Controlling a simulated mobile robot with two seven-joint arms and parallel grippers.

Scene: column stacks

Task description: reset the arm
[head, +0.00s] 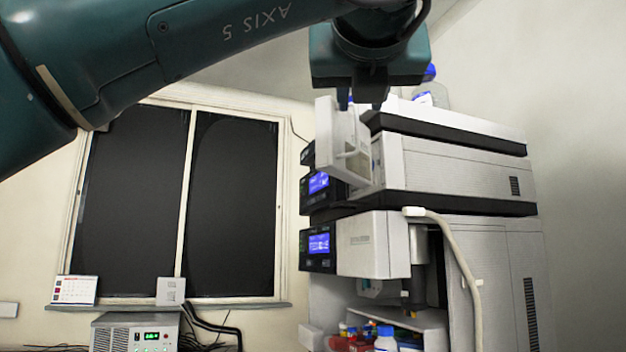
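My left arm (200,45) comes in from the upper left, dark green, with "AXIS 5" on it. My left gripper (361,100) hangs fingers down at the top of the picture, in front of the upper part of the column stack. Its two dark fingers are apart, with nothing seen held between them. A white door panel (335,140) of the upper unit (455,165) stands swung out just below the fingers. I cannot tell whether the fingers touch it. My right gripper is not in view.
The lower unit (375,245) has a blue screen and a pale hose (455,245). Bottles (386,338) stand in its open bay. A grey instrument (137,332) stands lower left, below a dark window (233,205).

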